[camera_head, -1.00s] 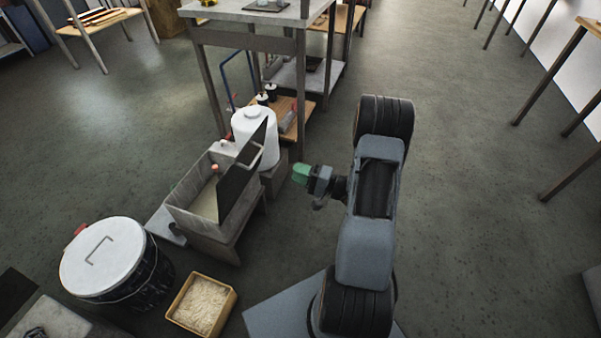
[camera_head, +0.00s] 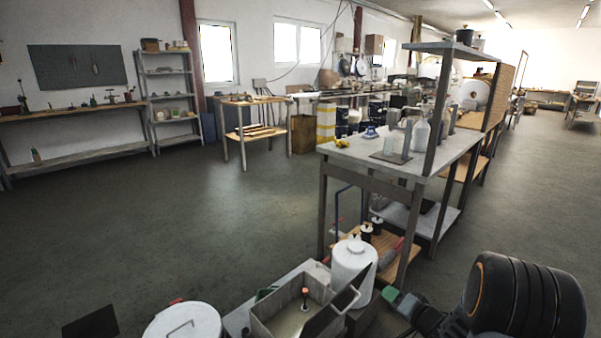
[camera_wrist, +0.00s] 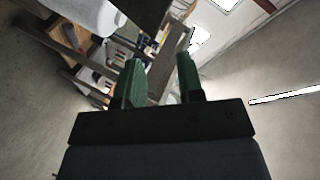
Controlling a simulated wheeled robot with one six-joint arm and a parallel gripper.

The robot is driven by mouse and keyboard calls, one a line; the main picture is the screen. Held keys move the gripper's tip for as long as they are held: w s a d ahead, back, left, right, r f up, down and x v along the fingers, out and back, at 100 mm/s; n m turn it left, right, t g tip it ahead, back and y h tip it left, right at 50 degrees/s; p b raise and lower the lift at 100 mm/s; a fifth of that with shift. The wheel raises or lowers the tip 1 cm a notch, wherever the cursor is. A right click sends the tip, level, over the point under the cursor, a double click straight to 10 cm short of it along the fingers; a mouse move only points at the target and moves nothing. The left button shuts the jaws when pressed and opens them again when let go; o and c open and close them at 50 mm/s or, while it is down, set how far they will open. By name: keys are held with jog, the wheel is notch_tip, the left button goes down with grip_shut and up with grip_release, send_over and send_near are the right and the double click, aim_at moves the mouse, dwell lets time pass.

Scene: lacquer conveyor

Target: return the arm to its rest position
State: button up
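My gripper (camera_wrist: 160,78) shows in the wrist view with its two green fingers apart and nothing between them, so it is open and empty. In the head view my gripper (camera_head: 392,297) is low at the right, just right of the white plastic jug (camera_head: 352,268). My dark arm fills the lower right corner of that view, and much of it lies below the frame. The wrist view also shows a white container (camera_wrist: 85,14) at the upper left, apart from the fingers.
A grey basin (camera_head: 268,322) and a white-lidded bucket (camera_head: 183,325) stand at the bottom. A grey workbench (camera_head: 345,152) with bottles stands beyond the jug. Shelves (camera_head: 168,92) line the back wall. The floor (camera_head: 200,230) at the left is wide and clear.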

jog(key=s+r+n+g+h+p, duration=0.3)
jog(key=r+h+p, duration=0.6)
jog(key=r, duration=1.2)
jog(key=s+a+r+n+g+y+p, duration=0.1)
jog(key=s+a+r+g+p, duration=0.2)
jog(key=s, duration=0.6)
jog(key=s+a+r+n+g+y+p, duration=0.2)
jog(key=s+a+r+g+p, duration=0.2)
jog(key=s+a+r+p, duration=0.2)
jog(key=s+a+r, duration=0.2)
jog(key=s, duration=0.1)
jog(key=shift+r, duration=0.1)
